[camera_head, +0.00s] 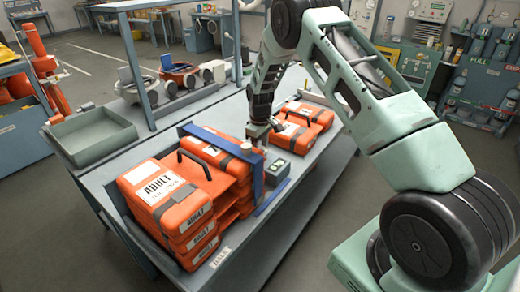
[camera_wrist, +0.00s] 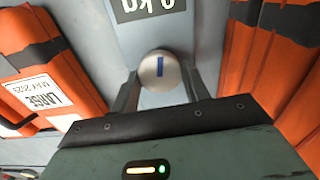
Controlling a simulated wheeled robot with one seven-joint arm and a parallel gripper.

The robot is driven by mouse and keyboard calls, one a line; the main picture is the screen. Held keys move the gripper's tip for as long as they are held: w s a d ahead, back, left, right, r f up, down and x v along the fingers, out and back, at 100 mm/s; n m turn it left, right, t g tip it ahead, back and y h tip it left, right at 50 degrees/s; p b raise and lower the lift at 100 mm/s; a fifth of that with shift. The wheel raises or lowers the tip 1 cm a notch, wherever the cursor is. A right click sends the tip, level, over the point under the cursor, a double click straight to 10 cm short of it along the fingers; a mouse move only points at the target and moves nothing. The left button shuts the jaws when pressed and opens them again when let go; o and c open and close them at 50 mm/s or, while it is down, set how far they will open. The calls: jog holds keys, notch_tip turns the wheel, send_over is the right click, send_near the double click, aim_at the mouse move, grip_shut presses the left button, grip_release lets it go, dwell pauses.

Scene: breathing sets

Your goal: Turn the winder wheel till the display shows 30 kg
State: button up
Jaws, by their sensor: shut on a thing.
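The winder wheel (camera_wrist: 150,72) shows in the wrist view as a small round pale knob with a blue mark. My gripper (camera_wrist: 163,80) has one finger on each side of it and is shut on it. The display (camera_wrist: 140,12) lies just beyond the wheel, upside down and partly cut off by the top edge; it appears to read 0 kg. In the head view my gripper (camera_head: 262,133) points down among the orange cases on the bench. The wheel cannot be made out there.
Stacked orange cases (camera_head: 150,180) stand left of my gripper and more orange cases (camera_head: 310,113) behind it. An empty green tray (camera_head: 90,148) sits at the left.

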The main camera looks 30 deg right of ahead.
jog(key=m+b, duration=0.2)
jog(key=m, duration=0.2)
jog(key=shift+m+b, duration=0.55)
jog(key=shift+m, duration=1.55)
jog(key=shift+d, duration=0.1)
jog(key=o, duration=1)
jog(key=shift+r, duration=0.15)
notch_tip(320, 180, up, 17)
jog(key=b, duration=0.3)
jog(key=shift+r, duration=0.1)
